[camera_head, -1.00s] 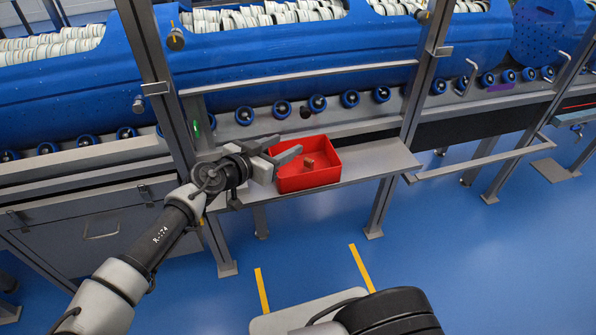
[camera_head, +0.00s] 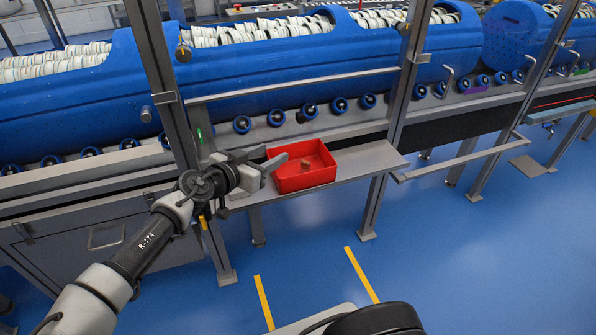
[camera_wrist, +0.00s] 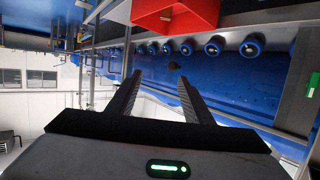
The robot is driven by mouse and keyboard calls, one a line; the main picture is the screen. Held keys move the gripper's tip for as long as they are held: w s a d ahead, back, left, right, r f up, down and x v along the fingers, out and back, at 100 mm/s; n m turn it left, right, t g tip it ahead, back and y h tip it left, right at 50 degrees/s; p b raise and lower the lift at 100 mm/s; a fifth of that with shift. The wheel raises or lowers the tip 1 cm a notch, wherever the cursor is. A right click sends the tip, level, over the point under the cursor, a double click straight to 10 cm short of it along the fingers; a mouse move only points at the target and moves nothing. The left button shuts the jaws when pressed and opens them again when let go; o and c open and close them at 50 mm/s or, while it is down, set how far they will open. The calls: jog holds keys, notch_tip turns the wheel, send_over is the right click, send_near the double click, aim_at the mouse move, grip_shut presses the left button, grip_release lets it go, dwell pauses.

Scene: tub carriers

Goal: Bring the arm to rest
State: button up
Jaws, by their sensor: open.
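My gripper (camera_head: 269,167) is open, with nothing between its fingers. In the head view it is held out in front of the shelf, at the left side of the red bin, and its fingers overlap the bin's left edge in the picture. In the wrist view its two dark fingers (camera_wrist: 155,95) stand apart, pointing toward the blue machine. My arm reaches up from the lower left, bent at the wrist.
A red bin (camera_head: 322,176) holding a small brown object (camera_head: 306,164) sits on a grey shelf (camera_head: 365,160). It also shows in the wrist view (camera_wrist: 180,14). Metal posts (camera_head: 165,90) stand close to my gripper. Blue tubs (camera_head: 290,75) hold pale rings behind. Blue floor in front is open.

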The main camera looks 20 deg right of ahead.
dwell(0.4)
jog(key=s+d+f+m+g+y, duration=0.1)
jog(key=s+d+f+g+y, duration=0.15)
jog(key=s+f, duration=0.25)
jog(key=s+d+f+g+y, duration=0.1)
jog(key=s+d+f+g, duration=0.2)
jog(key=s+f+g, duration=0.15)
jog(key=s+a+n+g+y, duration=0.2)
jog(key=s+a+y, duration=0.4)
jog(key=s+a, duration=0.15)
jog(key=s+a+r+n+t+y, duration=0.1)
jog(key=s+a+r+n+y, duration=0.1)
jog(key=r, duration=0.5)
jog(key=s+a+r+n+t+y, duration=0.1)
jog(key=s+a+r+n+y, duration=0.15)
jog(key=r, duration=0.45)
jog(key=s+d+r+n+t+h, duration=0.25)
jog(key=s+r+n+t, duration=0.35)
jog(key=r, duration=0.6)
notch_tip(320, 180, up, 16)
jog(key=g+p, duration=0.2)
jog(key=p, duration=1.4)
jog(key=shift+s+d+m, duration=0.4)
jog(key=shift+m, duration=0.05)
